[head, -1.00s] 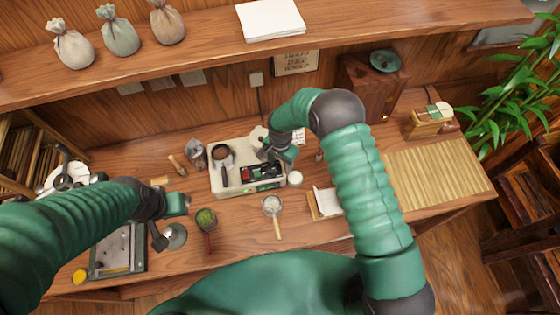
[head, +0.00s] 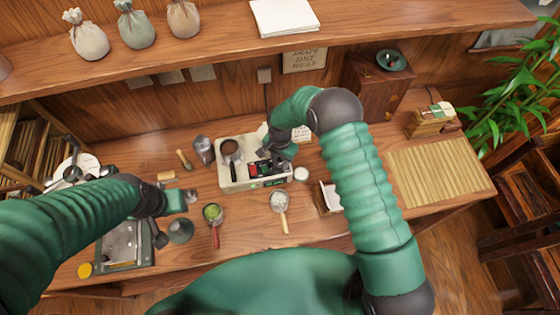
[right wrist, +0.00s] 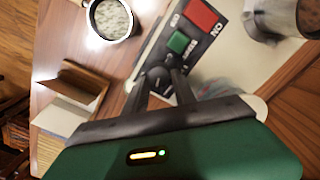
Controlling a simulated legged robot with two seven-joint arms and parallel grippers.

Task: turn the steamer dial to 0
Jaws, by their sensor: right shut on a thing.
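The steamer is a cream box (head: 226,182) with a dark control panel, at the middle of the counter in the head view. In the right wrist view its panel has a red switch (right wrist: 201,14) marked ON, a green button (right wrist: 180,42) and a dark round dial (right wrist: 157,78). My right gripper (right wrist: 161,88) has its fingers on either side of the dial and is shut on it; the dial's pointer setting cannot be read. In the head view my right gripper (head: 270,152) partly covers the panel. My left gripper (head: 188,198) hovers over the counter's left; its finger gap is unclear.
A green-filled strainer (head: 212,213) and a white-filled strainer (head: 279,200) lie in front of the steamer. A small white cup (head: 301,174) stands to its right. A bamboo mat (head: 440,172) covers the right of the counter. A shelf runs above the back.

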